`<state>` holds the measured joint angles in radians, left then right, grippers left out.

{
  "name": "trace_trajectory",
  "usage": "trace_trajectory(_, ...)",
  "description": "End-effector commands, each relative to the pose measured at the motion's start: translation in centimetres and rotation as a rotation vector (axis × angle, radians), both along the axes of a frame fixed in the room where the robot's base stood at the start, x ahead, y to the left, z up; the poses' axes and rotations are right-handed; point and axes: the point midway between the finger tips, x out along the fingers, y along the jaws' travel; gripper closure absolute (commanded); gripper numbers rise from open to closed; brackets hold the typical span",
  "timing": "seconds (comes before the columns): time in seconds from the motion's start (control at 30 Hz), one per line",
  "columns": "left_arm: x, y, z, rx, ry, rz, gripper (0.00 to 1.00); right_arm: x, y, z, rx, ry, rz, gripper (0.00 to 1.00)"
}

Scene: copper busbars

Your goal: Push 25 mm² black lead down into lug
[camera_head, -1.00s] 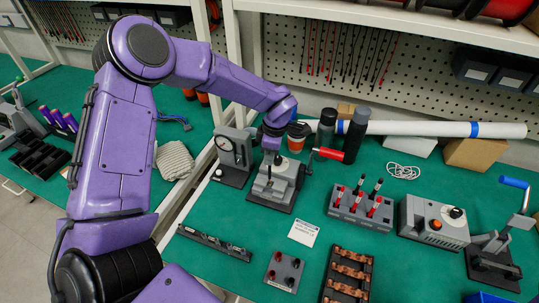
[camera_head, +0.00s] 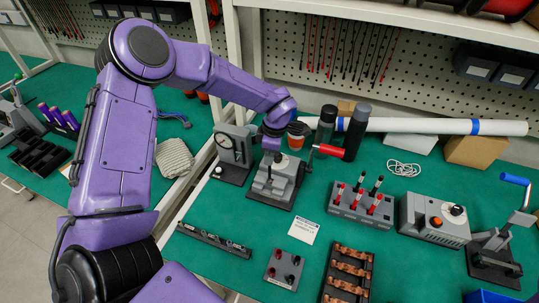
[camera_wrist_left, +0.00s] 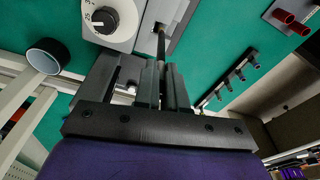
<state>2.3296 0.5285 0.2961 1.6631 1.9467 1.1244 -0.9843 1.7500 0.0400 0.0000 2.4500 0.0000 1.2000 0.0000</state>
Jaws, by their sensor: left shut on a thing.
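My left gripper (camera_head: 271,150) is over the grey press fixture (camera_head: 275,182) with the red-handled lever. In the left wrist view its dark fingers (camera_wrist_left: 160,72) are closed on a thin black lead (camera_wrist_left: 161,42). The lead stands out past the fingertips toward the grey fixture (camera_wrist_left: 180,14). In the head view the lead is too small and too covered by the gripper to make out. The lug is not clearly visible, so I cannot tell how deep the lead sits. My right gripper is not in view.
A grey gauge unit (camera_head: 234,150) stands just left of the fixture. Black bottles (camera_head: 356,132) stand behind it to the right. A stand with red and black tools (camera_head: 362,203), a dial box (camera_head: 433,220) and a copper-part tray (camera_head: 347,275) lie right and in front.

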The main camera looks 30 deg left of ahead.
Motion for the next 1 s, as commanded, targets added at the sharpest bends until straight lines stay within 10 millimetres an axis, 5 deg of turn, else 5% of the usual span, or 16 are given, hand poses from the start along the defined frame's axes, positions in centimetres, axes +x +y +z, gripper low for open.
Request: trace_trajectory(1.0,0.18,0.06,-0.86,0.000,0.001,0.001,1.00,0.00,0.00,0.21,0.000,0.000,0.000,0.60)
